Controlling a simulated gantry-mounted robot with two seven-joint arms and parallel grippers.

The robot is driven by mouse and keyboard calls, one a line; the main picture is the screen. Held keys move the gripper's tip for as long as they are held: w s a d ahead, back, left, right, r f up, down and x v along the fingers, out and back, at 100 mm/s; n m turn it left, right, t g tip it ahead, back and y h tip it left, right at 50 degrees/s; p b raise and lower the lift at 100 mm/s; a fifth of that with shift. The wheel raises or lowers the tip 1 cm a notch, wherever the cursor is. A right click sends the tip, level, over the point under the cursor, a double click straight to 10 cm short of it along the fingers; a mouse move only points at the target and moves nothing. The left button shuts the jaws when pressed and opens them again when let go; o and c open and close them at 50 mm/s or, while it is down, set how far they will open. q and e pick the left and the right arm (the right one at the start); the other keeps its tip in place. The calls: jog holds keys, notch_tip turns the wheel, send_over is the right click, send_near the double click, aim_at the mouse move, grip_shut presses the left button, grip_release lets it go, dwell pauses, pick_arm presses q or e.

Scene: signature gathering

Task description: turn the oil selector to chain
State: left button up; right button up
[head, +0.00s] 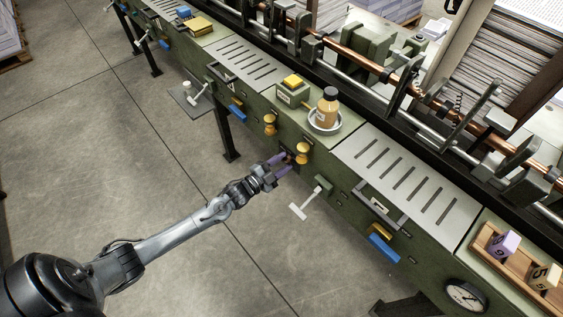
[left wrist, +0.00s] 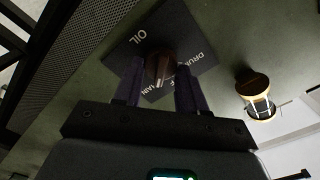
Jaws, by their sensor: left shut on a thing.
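The oil selector is a dark brown knob (left wrist: 160,64) on a black label plate (left wrist: 190,50) in the left wrist view. The plate reads "OIL"; other words beside the knob are partly covered. A pale pointer line on the knob faces the picture's lower edge, toward partly hidden lettering. I cannot tell exactly which word it marks. In the head view my left gripper (head: 282,165) reaches the green machine's front panel. It also shows in the left wrist view (left wrist: 159,82), its dark purple fingers shut on the knob from both sides. My right gripper is not in view.
Brass knobs (head: 302,153) and (head: 270,125) flank the gripper on the panel. A white T-handle (head: 305,204) sticks out below right. A bottle (head: 327,108) stands in a dish above. Blue handles (head: 384,248) lie farther along. The floor in front is clear.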

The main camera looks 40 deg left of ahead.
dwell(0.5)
pick_arm(q)
jog(key=o, duration=1)
jog(key=shift+o, duration=0.2)
jog(key=s+a+p, duration=0.1)
jog(key=s+p, duration=0.1)
jog(key=s, duration=0.8)
jog(key=shift+s+a+p, duration=0.3)
